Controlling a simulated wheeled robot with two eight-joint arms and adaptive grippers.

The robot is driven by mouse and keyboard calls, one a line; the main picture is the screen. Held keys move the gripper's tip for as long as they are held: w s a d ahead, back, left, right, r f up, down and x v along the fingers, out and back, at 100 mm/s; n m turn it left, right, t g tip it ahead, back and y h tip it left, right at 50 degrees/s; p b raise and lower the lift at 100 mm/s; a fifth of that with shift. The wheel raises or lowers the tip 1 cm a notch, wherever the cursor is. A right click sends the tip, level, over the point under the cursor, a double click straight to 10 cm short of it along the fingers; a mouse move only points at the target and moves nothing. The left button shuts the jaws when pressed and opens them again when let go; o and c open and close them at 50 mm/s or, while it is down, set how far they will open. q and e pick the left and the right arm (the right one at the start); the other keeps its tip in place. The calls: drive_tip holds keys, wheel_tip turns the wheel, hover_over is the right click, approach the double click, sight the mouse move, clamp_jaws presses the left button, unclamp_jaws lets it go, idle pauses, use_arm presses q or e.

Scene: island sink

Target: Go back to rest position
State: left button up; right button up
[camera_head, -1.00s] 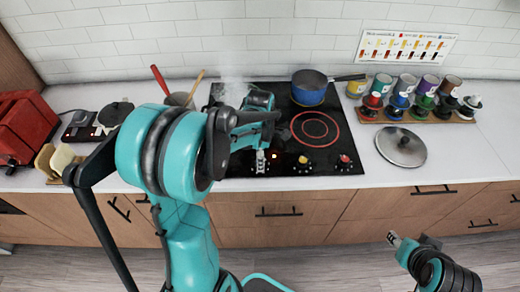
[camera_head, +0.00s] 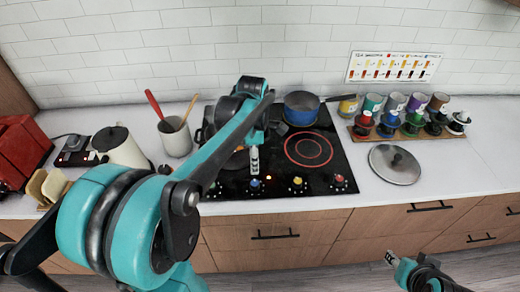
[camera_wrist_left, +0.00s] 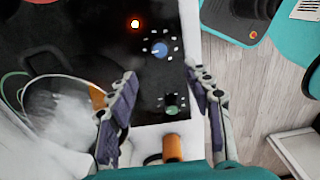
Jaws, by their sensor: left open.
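My left gripper (camera_head: 254,162) hangs over the front left part of the black stove (camera_head: 338,170) in the head view, above the row of knobs. In the left wrist view its two fingers (camera_wrist_left: 168,88) are spread apart with nothing between them. A blue knob (camera_wrist_left: 159,49) and a green knob (camera_wrist_left: 172,105) show below and between the fingers. My right gripper (camera_head: 392,259) is low at the right, over the floor in front of the cabinets; its jaws are too small to read.
A blue pot (camera_head: 301,108) stands at the stove's back. A lid (camera_head: 396,166) and a rack of jars (camera_head: 410,131) are to the right. A utensil crock (camera_head: 175,138), a kettle (camera_head: 122,149) and a red box (camera_head: 20,145) are at the left. The floor (camera_head: 340,270) is clear.

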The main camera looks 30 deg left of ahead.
use_arm(q)
drive_tip(key=s+d+f+m+t+b, duration=0.2)
drive_tip(key=s+d+m+t, duration=0.5)
drive_tip(key=m, duration=1.7)
drive_tip(key=s+d+f, duration=0.1)
drive_tip(key=s+d, duration=0.2)
drive_tip(key=s, duration=0.1)
drive_tip(key=shift+d, duration=0.4)
drive_tip(key=shift+s+r, duration=0.1)
drive_tip(key=shift+c, duration=0.2)
